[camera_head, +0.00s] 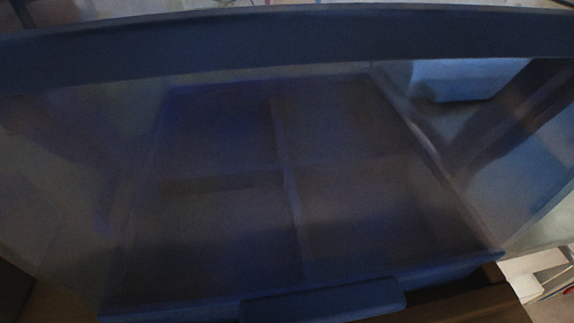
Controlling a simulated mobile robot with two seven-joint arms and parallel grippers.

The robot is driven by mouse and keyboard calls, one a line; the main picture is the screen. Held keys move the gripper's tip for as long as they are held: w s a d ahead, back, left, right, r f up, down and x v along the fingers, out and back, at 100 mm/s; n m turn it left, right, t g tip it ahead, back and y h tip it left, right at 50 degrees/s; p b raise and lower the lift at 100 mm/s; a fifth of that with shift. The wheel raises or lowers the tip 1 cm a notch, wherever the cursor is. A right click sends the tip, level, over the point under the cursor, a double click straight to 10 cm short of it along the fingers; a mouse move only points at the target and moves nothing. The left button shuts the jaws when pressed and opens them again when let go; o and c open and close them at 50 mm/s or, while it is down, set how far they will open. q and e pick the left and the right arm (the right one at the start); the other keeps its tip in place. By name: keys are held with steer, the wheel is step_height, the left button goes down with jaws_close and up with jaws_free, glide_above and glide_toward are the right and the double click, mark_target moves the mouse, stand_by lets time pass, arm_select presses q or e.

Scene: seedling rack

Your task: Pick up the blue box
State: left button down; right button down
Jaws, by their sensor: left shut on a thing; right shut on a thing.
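The blue box (290,45) fills nearly the whole head view, very close to the camera. A thick dark blue bar runs across the top. Below it is a see-through, bluish face. Through it a cross-shaped divider shows, marking out several dark compartments. A blue tab (322,300) sits on the lower edge. Dark blurred shapes show through the clear parts at the left and right, but I cannot tell what they are. I cannot make out either gripper or its fingertips, and the contact with the box is not visible.
A pale block-like thing (465,78) shows behind the box at the upper right. A brown wooden surface (480,307) shows under the lower right edge. White bars (550,280) are at the far lower right. The box hides most of the surroundings, so free room is hard to judge.

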arm_select(q)
steer(key=shift+r, duration=0.1)
step_height(320, 180, up, 5)
steer(key=p, duration=0.5)
stand_by(0.4)
